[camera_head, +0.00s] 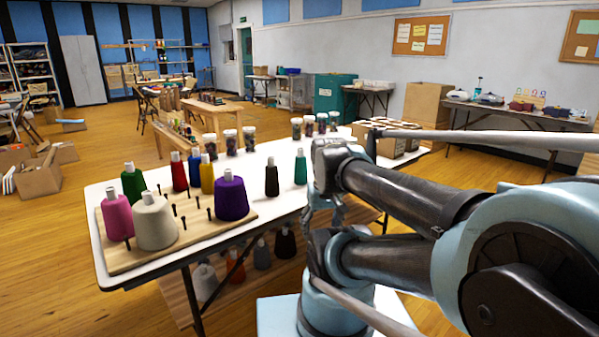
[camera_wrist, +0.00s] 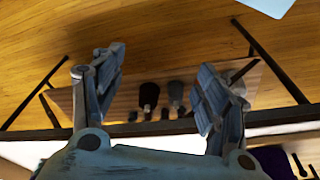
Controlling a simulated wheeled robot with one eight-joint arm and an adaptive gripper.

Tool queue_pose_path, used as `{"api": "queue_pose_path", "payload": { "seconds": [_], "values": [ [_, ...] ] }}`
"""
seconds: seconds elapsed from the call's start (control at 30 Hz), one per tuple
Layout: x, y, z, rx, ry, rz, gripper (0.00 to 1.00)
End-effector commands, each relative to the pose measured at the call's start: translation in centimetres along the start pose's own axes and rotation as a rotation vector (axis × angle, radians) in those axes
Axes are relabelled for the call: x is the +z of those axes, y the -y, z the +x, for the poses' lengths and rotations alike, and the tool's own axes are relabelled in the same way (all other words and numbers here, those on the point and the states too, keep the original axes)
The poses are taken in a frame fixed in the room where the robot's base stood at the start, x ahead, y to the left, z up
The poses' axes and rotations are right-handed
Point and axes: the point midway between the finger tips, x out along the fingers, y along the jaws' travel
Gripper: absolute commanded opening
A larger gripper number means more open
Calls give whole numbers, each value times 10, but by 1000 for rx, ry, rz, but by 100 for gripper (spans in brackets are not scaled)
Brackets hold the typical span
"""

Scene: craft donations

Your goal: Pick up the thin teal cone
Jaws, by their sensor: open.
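The thin teal cone (camera_head: 300,169) stands upright on the white table (camera_head: 275,205), near its right side, with a pale tip. A dark cone (camera_head: 271,180) stands upright just left of it. My gripper (camera_wrist: 160,72) is open in the wrist view, its two fingers spread wide with nothing between them close by. In the head view my arm is just right of the teal cone, apart from it as far as I can tell. The teal cone does not show in the wrist view, which looks past the table edge onto a lower shelf.
A wooden peg board (camera_head: 185,237) at the table's left holds several cones, including a purple one (camera_head: 231,198) and a cream one (camera_head: 155,222). Jars (camera_head: 249,138) stand along the back edge. More cones sit on the lower shelf (camera_wrist: 128,103). The table's front middle is clear.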

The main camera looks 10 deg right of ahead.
Motion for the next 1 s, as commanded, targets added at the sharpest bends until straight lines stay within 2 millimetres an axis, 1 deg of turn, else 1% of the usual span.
{"api": "queue_pose_path", "payload": {
  "seconds": [0.03, 0.17, 0.3, 0.47, 0.5, 0.67, 0.8, 0.87, 1.0],
  "values": [
    [-10, -1, -9, 0, 4, -24, 67],
    [-40, -2, -35, -3, 20, -127, 67],
    [-76, -5, -62, -7, 38, -254, 67],
    [-120, -7, -89, -16, 60, -398, 67],
    [-131, -8, -95, -19, 64, -435, 67],
    [-177, -11, -116, -31, 85, -578, 67],
    [-218, -13, -130, -44, 100, -704, 67],
    [-235, -14, -135, -51, 107, -758, 67],
    [-277, -17, -144, -68, 121, -883, 67]
  ]
}}
